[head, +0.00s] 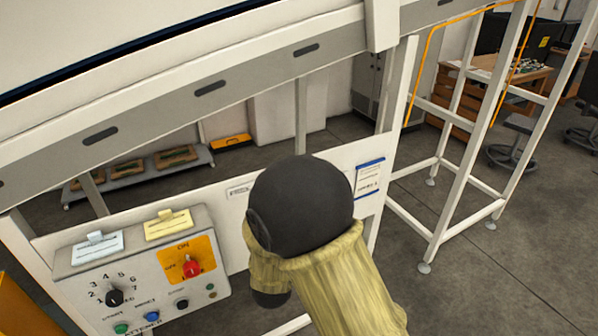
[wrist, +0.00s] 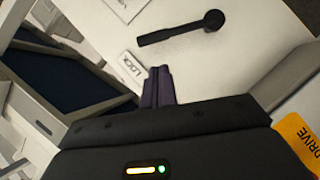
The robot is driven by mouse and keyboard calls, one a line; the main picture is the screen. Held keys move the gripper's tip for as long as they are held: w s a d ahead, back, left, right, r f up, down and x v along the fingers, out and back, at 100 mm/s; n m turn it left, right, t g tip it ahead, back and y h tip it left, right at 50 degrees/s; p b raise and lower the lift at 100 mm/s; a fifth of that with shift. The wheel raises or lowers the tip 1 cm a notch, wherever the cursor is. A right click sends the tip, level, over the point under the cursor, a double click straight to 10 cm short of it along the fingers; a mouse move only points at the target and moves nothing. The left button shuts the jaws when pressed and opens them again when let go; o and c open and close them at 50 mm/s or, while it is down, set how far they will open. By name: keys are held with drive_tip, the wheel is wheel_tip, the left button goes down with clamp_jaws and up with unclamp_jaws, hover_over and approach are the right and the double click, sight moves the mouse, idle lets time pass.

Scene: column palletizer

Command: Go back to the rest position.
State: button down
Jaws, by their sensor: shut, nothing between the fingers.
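My gripper (wrist: 160,86) shows in the wrist view with its dark fingers together and nothing between them. It points at a pale panel that carries a black lever with a round end (wrist: 183,30) and a label reading LOCK (wrist: 129,67). The fingers appear apart from the lever. In the head view my arm, with a dark rounded joint and a yellowish sleeve, covers part of the white panel, and my gripper is hidden behind it.
A grey control box (head: 140,268) with a red knob (head: 192,267) on an orange plate stands left of my arm. A white conveyor frame (head: 210,88) runs above. A white post frame (head: 450,200) stands right. Grey floor (head: 520,250) is open at lower right.

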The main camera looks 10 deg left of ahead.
drive_tip(key=s+d+m+g, duration=0.2)
drive_tip(key=d+m+g, duration=0.35)
drive_tip(key=d, duration=0.75)
drive_tip(key=s+d+m+g+h, duration=0.1)
drive_tip(key=s+d+m+g, duration=0.5)
drive_tip(key=s+d, duration=0.8)
drive_tip(key=shift+s+d+r+m+h, duration=0.15)
drive_tip(key=shift+s+r+m+h, duration=0.3)
drive_tip(key=shift+m, duration=0.6)
